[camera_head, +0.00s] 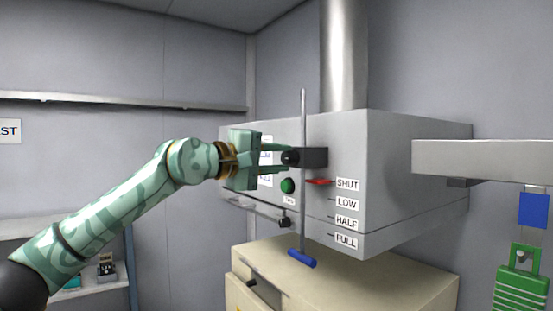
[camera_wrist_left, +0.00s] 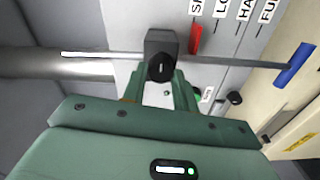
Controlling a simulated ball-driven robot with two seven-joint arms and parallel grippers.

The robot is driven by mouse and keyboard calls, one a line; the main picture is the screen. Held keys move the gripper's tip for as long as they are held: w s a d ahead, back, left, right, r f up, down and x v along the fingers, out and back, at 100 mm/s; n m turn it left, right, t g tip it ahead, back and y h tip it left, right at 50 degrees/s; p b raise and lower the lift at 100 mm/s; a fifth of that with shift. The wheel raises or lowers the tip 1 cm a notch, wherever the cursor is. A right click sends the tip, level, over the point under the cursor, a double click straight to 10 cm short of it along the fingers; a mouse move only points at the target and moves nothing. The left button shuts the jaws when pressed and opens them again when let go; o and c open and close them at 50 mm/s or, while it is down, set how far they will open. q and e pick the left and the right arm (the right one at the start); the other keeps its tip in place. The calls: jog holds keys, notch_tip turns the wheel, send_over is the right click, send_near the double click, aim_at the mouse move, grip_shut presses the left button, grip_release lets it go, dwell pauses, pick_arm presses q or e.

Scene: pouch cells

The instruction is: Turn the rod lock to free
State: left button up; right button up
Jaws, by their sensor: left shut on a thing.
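The rod lock is a dark block (camera_head: 314,157) on the front of a grey hood, with a round black knob (camera_head: 290,157) on its left side. My left gripper (camera_head: 282,158) is shut on this knob, which also shows between the fingers in the left wrist view (camera_wrist_left: 161,68). A thin upright rod (camera_head: 303,215) passes by the block and ends below in a blue handle (camera_head: 302,258). A red pointer (camera_head: 319,181) on the rod is level with the SHUT label (camera_head: 347,184). A small label behind my fingers is partly hidden. My right gripper is not in view.
The hood (camera_head: 400,170) carries the labels LOW, HALF and FULL below SHUT. A green button (camera_head: 287,186) and a bar with a dark knob (camera_head: 285,222) sit below my gripper. A beige cabinet (camera_head: 390,275) stands underneath. A green object (camera_head: 521,287) hangs at right.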

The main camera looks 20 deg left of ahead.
pick_arm(q)
jog(key=o, duration=0.9)
jog(key=shift+o, duration=0.4)
jog(key=shift+d, duration=0.1)
jog(key=b+v, duration=0.7)
jog(key=v, duration=0.9)
